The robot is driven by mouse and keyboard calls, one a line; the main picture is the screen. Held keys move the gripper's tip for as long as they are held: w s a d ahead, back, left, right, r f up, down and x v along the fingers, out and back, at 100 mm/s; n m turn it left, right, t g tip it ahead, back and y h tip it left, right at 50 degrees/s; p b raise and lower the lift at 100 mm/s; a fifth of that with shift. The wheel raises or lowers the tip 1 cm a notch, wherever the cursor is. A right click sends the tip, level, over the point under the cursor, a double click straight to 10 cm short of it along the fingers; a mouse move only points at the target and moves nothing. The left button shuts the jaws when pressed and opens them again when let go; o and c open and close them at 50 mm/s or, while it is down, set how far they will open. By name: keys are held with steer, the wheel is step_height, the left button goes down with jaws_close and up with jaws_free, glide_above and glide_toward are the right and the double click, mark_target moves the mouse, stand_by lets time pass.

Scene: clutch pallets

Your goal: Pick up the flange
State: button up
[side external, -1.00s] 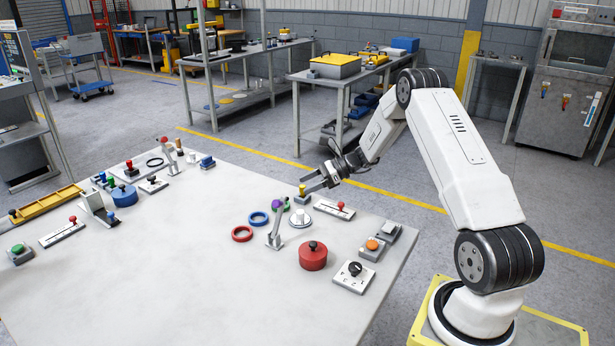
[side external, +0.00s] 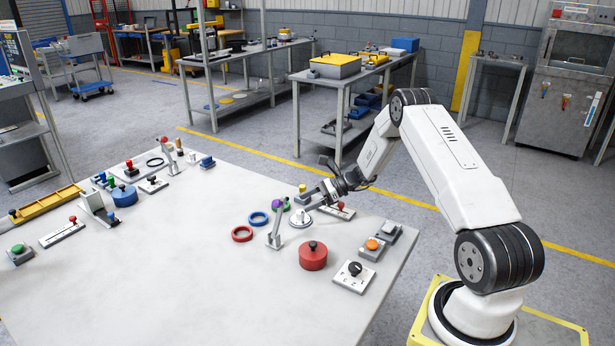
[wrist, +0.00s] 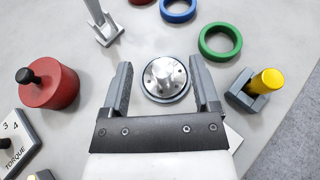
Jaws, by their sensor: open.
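The flange is a round silvery disc with a raised central hub. It lies on the table in the side view (side external: 300,221), and it also shows in the wrist view (wrist: 166,79). My gripper (side external: 310,203) is low over the table beside the flange. In the wrist view my open gripper (wrist: 160,74) has one finger to the left of the flange and one to the right, with gaps on both sides. Nothing is held. The exact height of the fingertips above the table cannot be told.
Around the flange stand a red cylinder with a black knob (wrist: 50,85), a grey lever post (wrist: 103,24), a blue ring (wrist: 178,9), a green ring (wrist: 220,41) and a yellow-topped block (wrist: 258,86). A torque dial plate (side external: 353,277) lies nearer the front. The left middle of the table is clear.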

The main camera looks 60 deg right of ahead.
mark_target(300, 212)
steer(key=shift+f, duration=0.1)
steer(key=shift+f, duration=0.5)
steer(key=f, duration=0.2)
steer(key=w+a+f, duration=0.1)
steer(key=shift+w+a+f, duration=0.2)
steer(key=shift+w+a, duration=0.25)
steer(key=shift+a, duration=0.05)
jaws_close()
